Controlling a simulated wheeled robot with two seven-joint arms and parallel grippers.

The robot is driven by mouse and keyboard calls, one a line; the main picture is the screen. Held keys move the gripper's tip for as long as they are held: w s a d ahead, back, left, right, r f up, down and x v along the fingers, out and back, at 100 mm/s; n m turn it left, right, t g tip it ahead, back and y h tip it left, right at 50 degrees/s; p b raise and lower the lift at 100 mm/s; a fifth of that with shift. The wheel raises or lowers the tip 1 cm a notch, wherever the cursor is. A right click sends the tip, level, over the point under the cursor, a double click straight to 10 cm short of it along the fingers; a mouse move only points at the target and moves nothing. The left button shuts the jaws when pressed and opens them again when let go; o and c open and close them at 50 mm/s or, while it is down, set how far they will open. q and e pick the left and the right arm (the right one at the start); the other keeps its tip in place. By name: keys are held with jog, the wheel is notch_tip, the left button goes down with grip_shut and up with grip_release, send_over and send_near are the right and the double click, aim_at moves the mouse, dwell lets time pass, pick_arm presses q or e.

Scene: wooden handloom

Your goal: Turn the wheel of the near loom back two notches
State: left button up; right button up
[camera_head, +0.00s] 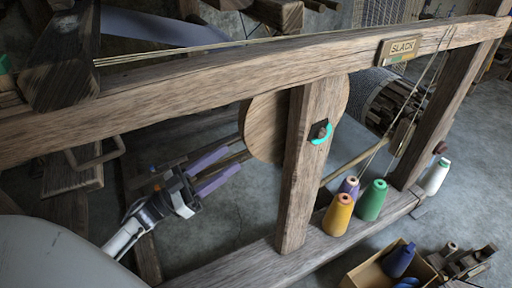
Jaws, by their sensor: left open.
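The near loom (200,95) is a weathered wooden frame with a long top beam. A round wooden wheel-like disc (265,130) sits partly hidden behind its upright post (307,180). A small dark fitting with a teal arc (320,132) is on the post's face. A plate reading SLACK (399,49), with a green mark, is on the top beam. My left gripper (231,161) is open and empty, its two purple fingers apart, pointing toward the disc from the left, below the top beam. It appears apart from the disc. My right gripper is not in view.
A cardboard box (368,273) with dark blue items is on the floor at lower right, beside wooden tools (464,260). Slanting cords hang at right.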

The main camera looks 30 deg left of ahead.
aim_at(264, 148)
pick_arm(q)
jog(key=b+x, duration=0.1)
jog(key=x, duration=0.9)
jog(key=shift+d+r, duration=0.15)
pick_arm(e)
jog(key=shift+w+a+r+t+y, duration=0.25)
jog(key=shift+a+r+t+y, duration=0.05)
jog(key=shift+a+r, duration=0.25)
